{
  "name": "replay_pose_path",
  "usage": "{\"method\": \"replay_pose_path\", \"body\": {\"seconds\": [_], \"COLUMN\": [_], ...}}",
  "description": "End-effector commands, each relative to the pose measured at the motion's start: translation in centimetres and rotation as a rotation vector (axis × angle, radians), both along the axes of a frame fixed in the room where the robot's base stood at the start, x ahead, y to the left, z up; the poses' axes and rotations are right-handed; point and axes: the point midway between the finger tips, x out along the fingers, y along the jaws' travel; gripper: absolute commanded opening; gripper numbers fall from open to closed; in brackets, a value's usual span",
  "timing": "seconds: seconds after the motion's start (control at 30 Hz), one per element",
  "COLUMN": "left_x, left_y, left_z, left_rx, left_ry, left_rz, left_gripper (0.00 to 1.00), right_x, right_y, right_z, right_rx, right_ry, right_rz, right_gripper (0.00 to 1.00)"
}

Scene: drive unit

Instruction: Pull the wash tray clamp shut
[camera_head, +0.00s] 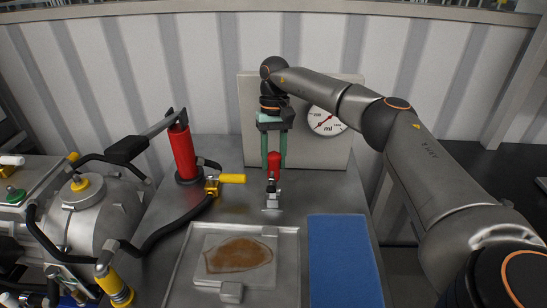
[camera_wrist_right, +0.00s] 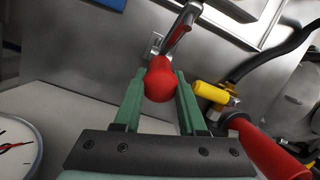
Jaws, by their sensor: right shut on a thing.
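The clamp (camera_head: 272,194) stands at the back edge of the wash tray, with a metal base and a red handle (camera_head: 273,164) that points up. My right gripper (camera_head: 273,160) reaches down from above, its green fingers on either side of the red handle. In the right wrist view the red handle (camera_wrist_right: 160,80) sits between the two green fingertips (camera_wrist_right: 159,78), and the gripper is shut on it. The metal clamp arm (camera_wrist_right: 182,28) runs on beyond the handle. The wash tray (camera_head: 289,265) holds a plate with a brown stain. My left gripper is not in view.
A red hand pump (camera_head: 183,152) with a black lever stands left of the clamp, beside a yellow-handled valve (camera_head: 231,179). A blue mat (camera_head: 344,262) lies right of the tray. A panel with a dial gauge (camera_head: 327,120) stands behind. A metal drive unit (camera_head: 88,210) is at left.

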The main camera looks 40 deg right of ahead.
Motion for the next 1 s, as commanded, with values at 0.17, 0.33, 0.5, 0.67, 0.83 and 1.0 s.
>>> {"method": "replay_pose_path", "body": {"seconds": [0.17,0.33,0.5,0.67,0.83,1.0], "left_x": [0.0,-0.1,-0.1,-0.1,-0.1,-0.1], "left_y": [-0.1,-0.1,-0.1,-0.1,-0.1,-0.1], "left_z": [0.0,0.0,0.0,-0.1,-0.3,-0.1], "left_rx": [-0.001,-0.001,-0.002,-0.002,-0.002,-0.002], "left_ry": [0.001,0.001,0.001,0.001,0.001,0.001], "left_rz": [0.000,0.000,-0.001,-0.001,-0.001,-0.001], "left_gripper": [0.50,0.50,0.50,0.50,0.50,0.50], "right_x": [0.1,0.0,0.0,0.2,0.9,1.5], "right_y": [-0.1,0.0,0.0,-0.1,-0.5,-1.1], "right_z": [0.1,0.1,0.0,0.8,3.8,7.1], "right_rx": [0.000,0.000,0.001,0.000,0.001,0.000], "right_ry": [-0.005,-0.003,-0.001,-0.003,-0.007,-0.005], "right_rz": [-0.002,-0.002,0.000,-0.002,-0.002,-0.003], "right_gripper": [0.57,0.70,0.70,0.70,0.70,0.70]}}
